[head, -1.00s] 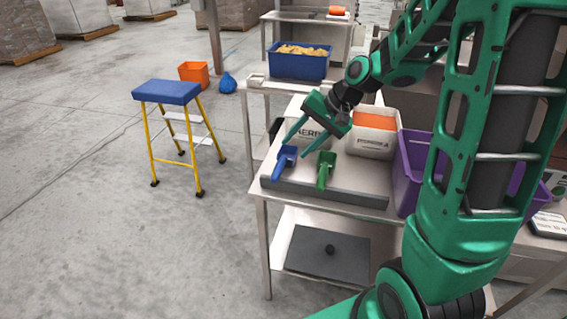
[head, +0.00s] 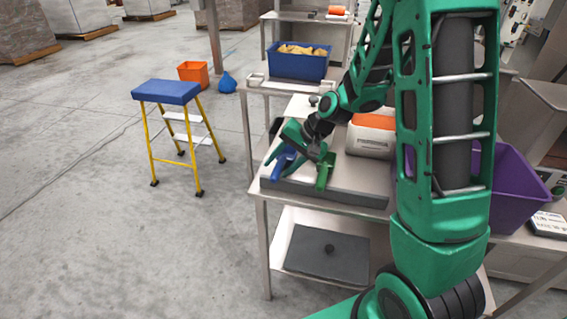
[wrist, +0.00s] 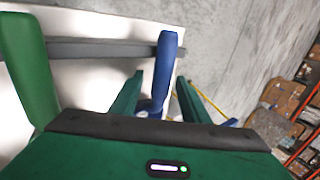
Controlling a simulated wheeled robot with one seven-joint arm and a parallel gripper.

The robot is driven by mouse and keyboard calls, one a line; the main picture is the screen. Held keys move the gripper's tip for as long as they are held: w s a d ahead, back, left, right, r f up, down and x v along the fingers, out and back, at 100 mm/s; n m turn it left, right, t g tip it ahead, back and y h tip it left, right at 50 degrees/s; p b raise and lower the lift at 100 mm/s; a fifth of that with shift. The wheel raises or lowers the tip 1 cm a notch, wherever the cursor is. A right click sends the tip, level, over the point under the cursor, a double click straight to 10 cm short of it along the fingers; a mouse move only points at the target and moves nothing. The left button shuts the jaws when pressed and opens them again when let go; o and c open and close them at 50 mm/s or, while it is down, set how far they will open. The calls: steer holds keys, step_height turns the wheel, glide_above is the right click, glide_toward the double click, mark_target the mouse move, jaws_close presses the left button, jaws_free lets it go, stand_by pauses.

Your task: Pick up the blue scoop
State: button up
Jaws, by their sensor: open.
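The blue scoop (head: 282,163) lies at the left front of the metal table, its handle toward the front edge. In the wrist view the blue scoop (wrist: 163,68) stands between the two green fingers, handle pointing away. My gripper (head: 279,167) is open and low over the blue scoop, one finger on each side; I cannot tell whether they touch it. In the wrist view my gripper (wrist: 158,97) shows a gap on both sides of the scoop. The green scoop (head: 324,172) lies just to the right; it also shows at the left of the wrist view (wrist: 28,70).
A grey raised strip (head: 340,194) runs along the table's front. A white and orange container (head: 370,135) and a purple bin (head: 515,190) stand to the right. A blue bin (head: 297,66) is behind. A blue-topped step stool (head: 166,92) stands on open floor at left.

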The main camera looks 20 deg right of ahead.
steer(key=shift+c, duration=0.4)
jaws_close()
